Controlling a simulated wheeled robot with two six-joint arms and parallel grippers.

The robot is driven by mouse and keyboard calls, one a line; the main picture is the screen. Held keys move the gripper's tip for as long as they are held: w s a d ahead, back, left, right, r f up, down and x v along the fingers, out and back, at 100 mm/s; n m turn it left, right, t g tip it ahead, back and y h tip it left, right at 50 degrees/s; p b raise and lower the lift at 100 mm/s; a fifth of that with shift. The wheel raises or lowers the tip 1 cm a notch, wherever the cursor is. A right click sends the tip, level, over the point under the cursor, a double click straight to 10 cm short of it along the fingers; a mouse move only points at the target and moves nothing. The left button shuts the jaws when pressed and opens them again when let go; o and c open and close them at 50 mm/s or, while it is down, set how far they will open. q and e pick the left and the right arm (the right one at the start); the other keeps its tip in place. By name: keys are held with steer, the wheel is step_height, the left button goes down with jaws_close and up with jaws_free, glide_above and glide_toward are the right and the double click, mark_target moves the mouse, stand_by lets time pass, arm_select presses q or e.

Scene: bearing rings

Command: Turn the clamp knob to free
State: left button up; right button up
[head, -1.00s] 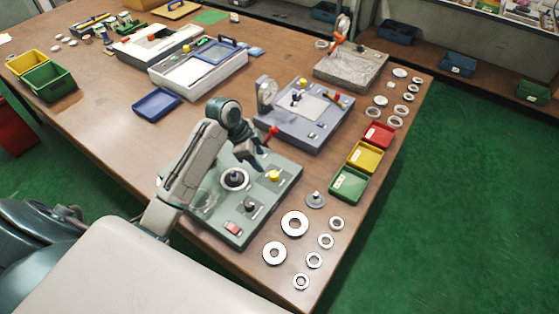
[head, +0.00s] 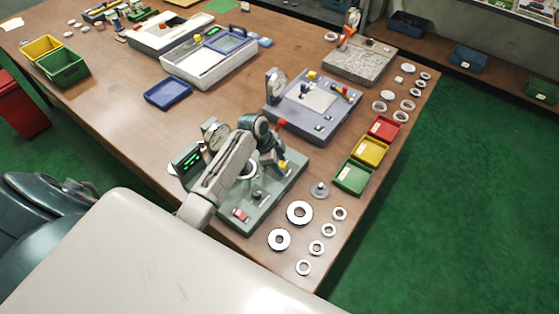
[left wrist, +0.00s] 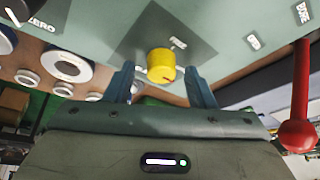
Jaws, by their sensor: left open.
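The yellow knob (head: 283,165) stands on the green-grey fixture (head: 262,213) near the table's front right. It also shows in the left wrist view (left wrist: 161,66), with a dark red mark on its edge and a small label beside it. My left gripper (head: 274,160) is at the knob. In the left wrist view its two blue fingers (left wrist: 161,88) are open, one on each side of the knob, with gaps visible. Whether they reach down around it I cannot tell. My right gripper is not in view.
A red-balled lever (left wrist: 298,132) rises close to the gripper. Loose rings (head: 299,212) and red, yellow and green trays (head: 352,176) lie to the right.

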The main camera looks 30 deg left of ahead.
arm_select(q)
steer(key=shift+c, duration=0.2)
steer(key=c, duration=0.9)
steer(key=shift+c, duration=0.2)
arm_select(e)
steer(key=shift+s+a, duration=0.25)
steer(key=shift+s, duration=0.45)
